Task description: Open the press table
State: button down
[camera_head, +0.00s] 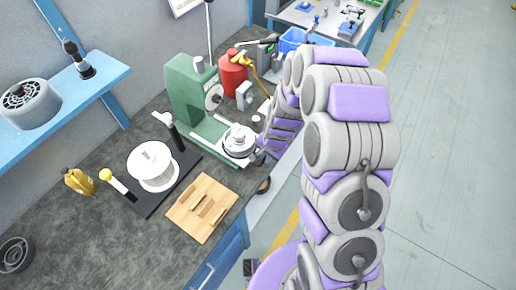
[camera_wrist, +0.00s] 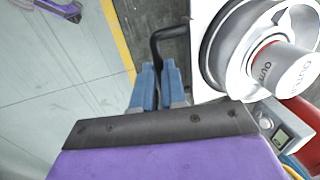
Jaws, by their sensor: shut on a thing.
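The green press (camera_head: 188,85) stands on the dark bench. Its light press table (camera_head: 218,141) carries a round white and metal part (camera_head: 238,138). A black bent handle (camera_wrist: 166,33) sticks out beside the table. My gripper (camera_wrist: 159,85) has blue fingers shut on this handle. In the head view my arm reaches down to the table's right side, and the fingers are mostly hidden there.
The floor (camera_head: 440,180) right of the bench is clear.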

jog(key=shift+s, duration=0.15)
jog(key=c, duration=1.2)
grip_release()
jog(key=shift+a, duration=0.25)
jog(key=shift+d, duration=0.15)
jog(key=shift+r, duration=0.3)
jog(key=r+p, duration=0.1)
jog(key=r, duration=0.4)
jog(key=s+d+r+p, duration=0.1)
jog(key=r, duration=0.5)
jog(key=d+r+p, duration=0.1)
jog(key=r, duration=0.4)
jog(key=shift+s+d+r, duration=0.15)
jog(key=shift+s, duration=0.25)
